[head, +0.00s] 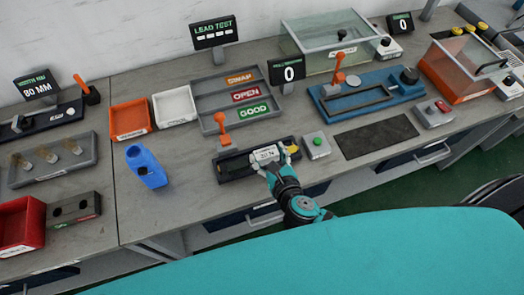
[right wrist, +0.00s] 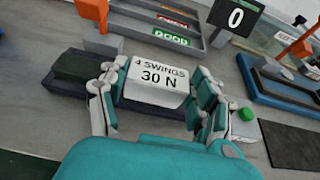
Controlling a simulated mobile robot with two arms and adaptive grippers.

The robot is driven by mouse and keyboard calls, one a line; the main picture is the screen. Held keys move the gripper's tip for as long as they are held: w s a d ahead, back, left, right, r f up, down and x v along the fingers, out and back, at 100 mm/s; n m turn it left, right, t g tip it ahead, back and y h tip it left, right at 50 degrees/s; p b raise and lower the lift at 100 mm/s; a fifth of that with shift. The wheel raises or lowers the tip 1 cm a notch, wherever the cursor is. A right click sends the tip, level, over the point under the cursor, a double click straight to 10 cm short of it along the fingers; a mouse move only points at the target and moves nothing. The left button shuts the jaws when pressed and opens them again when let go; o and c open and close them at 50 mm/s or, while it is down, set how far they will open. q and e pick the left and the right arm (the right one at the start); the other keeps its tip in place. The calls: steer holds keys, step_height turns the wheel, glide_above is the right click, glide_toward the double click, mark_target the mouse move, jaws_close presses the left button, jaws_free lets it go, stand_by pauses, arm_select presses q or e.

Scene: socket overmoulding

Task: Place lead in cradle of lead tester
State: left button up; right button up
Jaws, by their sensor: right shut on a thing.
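My right gripper (right wrist: 158,105) has its fingers on both sides of a white block (right wrist: 157,80) marked "4 SWINGS 30 N" and is shut on it. In the head view this right gripper (head: 272,162) is over a black fixture (head: 236,167) with an orange lever (head: 222,128) at its left and a yellow part at its right. A "LEAD TEST" sign (head: 214,32) stands at the back. I cannot make out a lead or a cradle; the gripper and block cover the fixture's middle. My left gripper is not in view.
A grey tray (head: 207,104) marked SWAP, OPEN and GOOD lies behind. A green button box (head: 316,146) is close on the right, with a dark mat (head: 377,136) beyond. A blue object (head: 146,166) stands left, with bare bench between it and the fixture.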

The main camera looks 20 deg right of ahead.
mark_target(263, 149)
steer(key=w, duration=0.2)
steer(key=shift+w+a, duration=0.3)
steer(key=shift+w+f, duration=0.15)
steer(key=shift+f, duration=0.1)
step_height(263, 149, down, 3)
steer(key=shift+f, duration=0.1)
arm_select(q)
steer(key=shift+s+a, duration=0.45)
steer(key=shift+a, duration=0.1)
arm_select(e)
steer(key=shift+f, duration=0.1)
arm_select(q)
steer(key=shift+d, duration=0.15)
arm_select(e)
steer(key=shift+f, duration=0.2)
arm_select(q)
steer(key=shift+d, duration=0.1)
arm_select(e)
steer(key=o, duration=1.2)
steer(key=shift+r, duration=0.1)
